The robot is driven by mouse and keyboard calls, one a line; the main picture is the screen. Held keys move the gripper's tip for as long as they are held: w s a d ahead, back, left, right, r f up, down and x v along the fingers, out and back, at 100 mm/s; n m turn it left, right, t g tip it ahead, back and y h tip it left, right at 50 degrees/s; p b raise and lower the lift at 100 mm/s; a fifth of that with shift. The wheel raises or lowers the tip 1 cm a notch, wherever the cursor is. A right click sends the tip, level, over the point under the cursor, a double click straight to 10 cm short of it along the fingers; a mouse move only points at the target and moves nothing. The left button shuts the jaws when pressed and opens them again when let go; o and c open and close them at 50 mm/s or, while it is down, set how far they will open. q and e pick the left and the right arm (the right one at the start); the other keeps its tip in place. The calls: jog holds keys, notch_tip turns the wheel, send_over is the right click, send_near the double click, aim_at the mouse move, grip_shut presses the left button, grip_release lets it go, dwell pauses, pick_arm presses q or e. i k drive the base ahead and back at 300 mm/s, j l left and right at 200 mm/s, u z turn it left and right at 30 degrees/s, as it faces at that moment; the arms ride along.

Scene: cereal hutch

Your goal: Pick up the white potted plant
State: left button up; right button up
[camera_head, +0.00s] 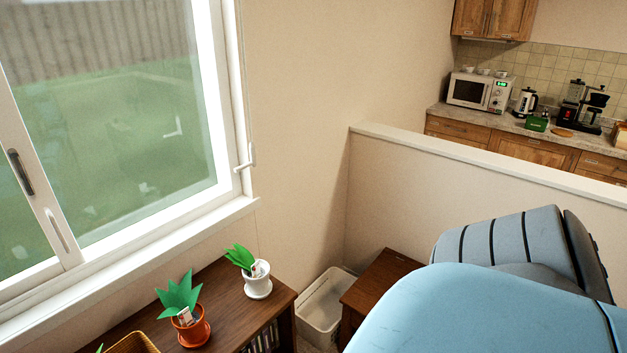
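The white potted plant (258,282) stands upright on the right end of a dark wooden cabinet top (225,316), below the window. It has green leaves, a white pot and a small pale tag in the pot. An orange potted plant (190,324) with broad green leaves stands to its left and nearer. Neither of my grippers is in view.
A wicker basket (131,344) is at the bottom left. A white bin (324,308) and a small wooden table (378,283) stand right of the cabinet. A blue-grey armchair (480,312) fills the lower right. A half wall (450,172) separates the kitchen counter behind.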

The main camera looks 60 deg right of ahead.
aim_at(256, 272)
jog(key=z, duration=1.45)
